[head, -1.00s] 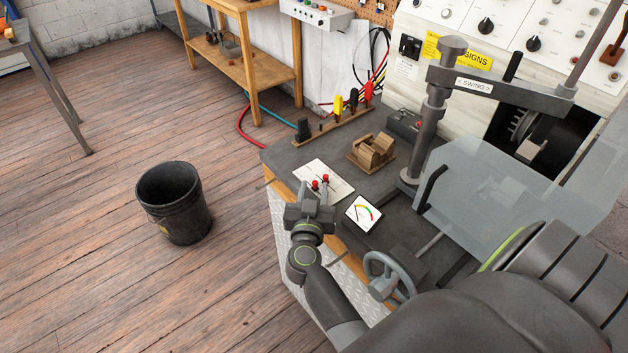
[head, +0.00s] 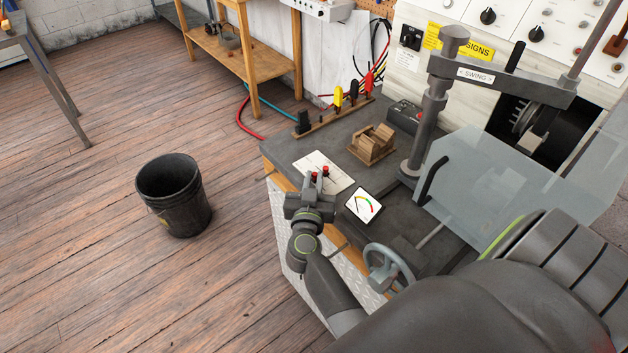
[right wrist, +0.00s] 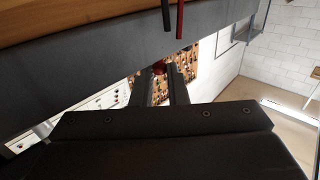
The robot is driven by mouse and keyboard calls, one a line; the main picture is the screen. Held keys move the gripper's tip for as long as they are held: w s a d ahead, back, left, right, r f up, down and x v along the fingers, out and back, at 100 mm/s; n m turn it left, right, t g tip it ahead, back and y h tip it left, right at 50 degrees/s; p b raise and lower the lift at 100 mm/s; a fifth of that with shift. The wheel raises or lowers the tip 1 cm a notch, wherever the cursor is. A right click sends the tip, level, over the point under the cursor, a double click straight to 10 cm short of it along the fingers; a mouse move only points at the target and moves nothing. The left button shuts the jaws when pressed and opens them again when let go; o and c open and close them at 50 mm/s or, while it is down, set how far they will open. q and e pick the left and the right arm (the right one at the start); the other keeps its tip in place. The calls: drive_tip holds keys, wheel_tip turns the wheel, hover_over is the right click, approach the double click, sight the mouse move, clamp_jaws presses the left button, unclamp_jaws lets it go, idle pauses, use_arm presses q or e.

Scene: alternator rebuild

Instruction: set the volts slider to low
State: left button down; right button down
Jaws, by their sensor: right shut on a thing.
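A white panel (head: 338,180) with two red slider knobs lies at the left edge of the dark bench top in the head view. One red knob (head: 326,170) stands at the right, the other just left of it. My right gripper (head: 317,188) is at the panel's near side, with its fingertips at the knobs. In the right wrist view a red knob (right wrist: 159,68) shows between the fingertips, and the gripper is shut on it. I cannot tell which of the two knobs it is, and the panel's lettering is too small to read. My left gripper is not in view.
A meter with a coloured scale (head: 363,205) sits right of the panel. A wooden block fixture (head: 371,145), a rack with coloured clips (head: 337,112) and a handwheel (head: 388,268) are on the bench. A clear shield (head: 510,185) stands at the right. A black bucket (head: 173,195) stands on the floor.

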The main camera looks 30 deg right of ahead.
sight(305, 174)
drive_tip(key=shift+w+r, duration=0.15)
drive_tip(key=shift+w, duration=0.25)
drive_tip(key=shift+w+a+p, duration=0.15)
drive_tip(key=shift+w+p, duration=0.7)
drive_tip(key=shift+w, duration=0.35)
drive_tip(key=c, duration=1.7)
unclamp_jaws()
drive_tip(key=shift+c, duration=0.2)
drive_tip(key=o, duration=0.3)
drive_tip(key=shift+w+f, duration=0.15)
drive_tip(key=shift+f, duration=0.05)
drive_tip(key=shift+o, duration=0.2)
